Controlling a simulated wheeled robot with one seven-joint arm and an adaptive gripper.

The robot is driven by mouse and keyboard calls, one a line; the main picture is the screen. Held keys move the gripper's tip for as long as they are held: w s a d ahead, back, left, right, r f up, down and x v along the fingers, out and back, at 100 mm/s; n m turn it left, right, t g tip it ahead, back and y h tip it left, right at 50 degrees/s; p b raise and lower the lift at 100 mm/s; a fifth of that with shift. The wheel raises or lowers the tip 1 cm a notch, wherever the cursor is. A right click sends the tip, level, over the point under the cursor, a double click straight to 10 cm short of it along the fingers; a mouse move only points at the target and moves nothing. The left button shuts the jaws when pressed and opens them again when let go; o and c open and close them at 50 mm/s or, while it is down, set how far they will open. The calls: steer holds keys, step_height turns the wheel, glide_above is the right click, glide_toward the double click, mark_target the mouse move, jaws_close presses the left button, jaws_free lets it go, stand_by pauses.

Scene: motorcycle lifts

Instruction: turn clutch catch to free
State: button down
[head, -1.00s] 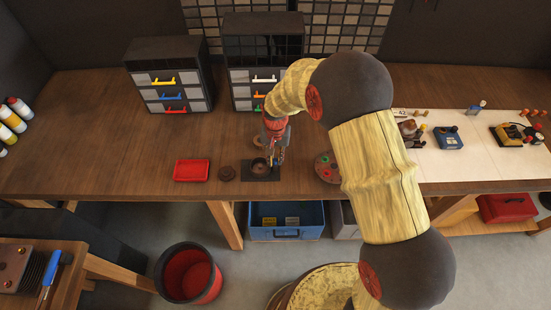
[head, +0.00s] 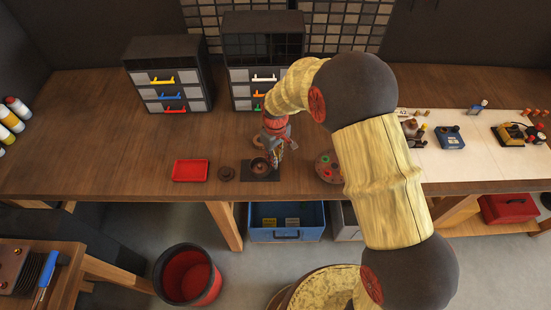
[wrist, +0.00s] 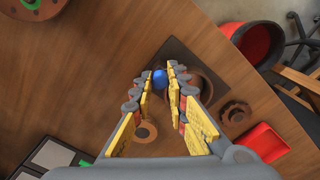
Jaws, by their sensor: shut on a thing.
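A dark square plate (head: 276,177) lies on the wooden workbench in the head view, with a round brown clutch housing (head: 259,167) on it. In the wrist view the plate (wrist: 177,48) and housing (wrist: 205,84) show beyond my fingers. A small blue knob (wrist: 160,79), which looks like the catch, is between the fingertips. My gripper (head: 274,161) is low over the right part of the plate. In the wrist view my gripper (wrist: 162,76) is shut on the blue knob. The fingers hide part of the housing, and the catch's exact angle cannot be read.
A red tray (head: 190,171) and a brown toothed disc (head: 226,174) lie left of the plate. A brown ring (wrist: 143,132) lies close by. A round plate with coloured spots (head: 328,168) is to the right. Drawer cabinets (head: 168,75) stand behind. The bench's left part is clear.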

steer(key=n, duration=0.6)
steer(key=shift+n, duration=0.4)
stand_by(0.4)
steer(key=c, duration=1.8)
jaws_free()
steer(key=shift+c, duration=0.2)
steer(key=shift+o, duration=0.5)
steer(key=shift+r, duration=0.15)
step_height(320, 180, up, 12)
